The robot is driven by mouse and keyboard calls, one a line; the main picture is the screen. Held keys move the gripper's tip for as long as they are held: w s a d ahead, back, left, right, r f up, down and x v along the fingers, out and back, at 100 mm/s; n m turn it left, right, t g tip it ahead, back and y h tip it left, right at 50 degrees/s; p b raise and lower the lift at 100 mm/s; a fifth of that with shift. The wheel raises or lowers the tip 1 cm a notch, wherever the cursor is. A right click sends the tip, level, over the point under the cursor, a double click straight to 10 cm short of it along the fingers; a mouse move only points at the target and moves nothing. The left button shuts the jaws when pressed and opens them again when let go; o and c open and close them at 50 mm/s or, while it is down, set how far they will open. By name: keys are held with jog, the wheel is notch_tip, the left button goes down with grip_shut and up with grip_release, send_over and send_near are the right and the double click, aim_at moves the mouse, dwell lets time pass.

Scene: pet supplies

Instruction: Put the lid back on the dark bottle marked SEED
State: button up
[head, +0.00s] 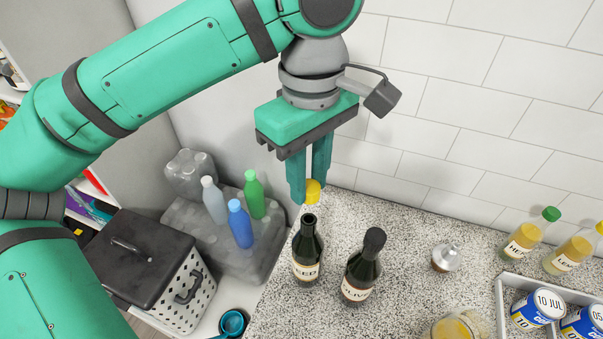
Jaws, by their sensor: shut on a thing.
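The dark bottle marked SEED (306,262) stands upright on the speckled counter, near its left edge. Its mouth is open and bare, and its label is partly readable. My gripper (309,187) points down just behind and above the bottle's neck in the picture. It is shut on a yellow lid (313,192), which shows between and below the fingertips. The lid appears apart from the bottle mouth, but I cannot tell the exact gap or alignment.
A second dark bottle with a black cap (361,268) stands close at the right. A small silver-topped jar (446,257), green-capped bottle (530,234) and tray (502,300) with cans are farther right. A tiled wall (450,110) rises behind. A lidded crate (150,265) stands left, off the counter.

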jog(key=shift+f, duration=1.4)
jog(key=shift+s+f, duration=0.2)
jog(key=shift+f, duration=1.35)
jog(key=shift+w, duration=0.15)
jog(key=shift+f, duration=0.1)
jog(key=o, duration=1.6)
jog(key=shift+c, duration=0.2)
